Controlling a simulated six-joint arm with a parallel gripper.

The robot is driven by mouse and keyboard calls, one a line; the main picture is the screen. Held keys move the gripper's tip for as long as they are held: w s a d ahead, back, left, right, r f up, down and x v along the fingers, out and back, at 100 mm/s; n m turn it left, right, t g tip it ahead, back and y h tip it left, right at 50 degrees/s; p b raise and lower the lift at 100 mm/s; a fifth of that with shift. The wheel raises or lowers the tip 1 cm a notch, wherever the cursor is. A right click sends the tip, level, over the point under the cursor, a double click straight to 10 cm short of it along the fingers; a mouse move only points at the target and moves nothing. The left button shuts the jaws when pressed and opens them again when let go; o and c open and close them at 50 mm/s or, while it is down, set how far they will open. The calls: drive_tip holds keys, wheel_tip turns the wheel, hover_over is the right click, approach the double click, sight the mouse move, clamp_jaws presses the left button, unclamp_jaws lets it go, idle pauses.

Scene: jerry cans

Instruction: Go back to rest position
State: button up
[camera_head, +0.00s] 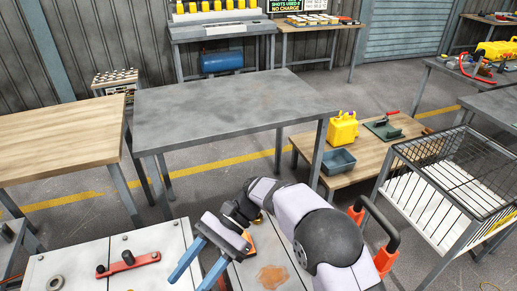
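My gripper (188,281) is low in the head view, left of my arm's bulky links, over the pale workbench top (80,262). Its two blue fingers point down and left with a clear gap between them. No object shows between the fingers, though the right fingertip reaches the bottom edge of the picture. A yellow jerry can (343,130) stands upright on a low wooden bench (318,170), well beyond the gripper.
An empty grey table (230,108), a wooden table (60,138) and a wire cart (440,195) stand farther off.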

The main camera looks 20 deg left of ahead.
drive_tip(key=w+d+r+t+p, duration=0.1)
drive_tip(key=w+d+t+p, duration=0.3)
drive_tip(key=w+d, duration=0.6)
drive_tip(key=s+d+r+n+t+h+p, duration=0.1)
drive_tip(key=d+t, duration=0.7)
drive_tip(key=d, duration=2.5)
drive_tip(key=s+n+h+p, duration=0.1)
drive_tip(key=n+h+p, duration=0.1)
drive_tip(key=shift+d+r+t+h+p, duration=0.15)
drive_tip(key=shift+t+h+p, duration=0.15)
drive_tip(key=shift+p, duration=0.1)
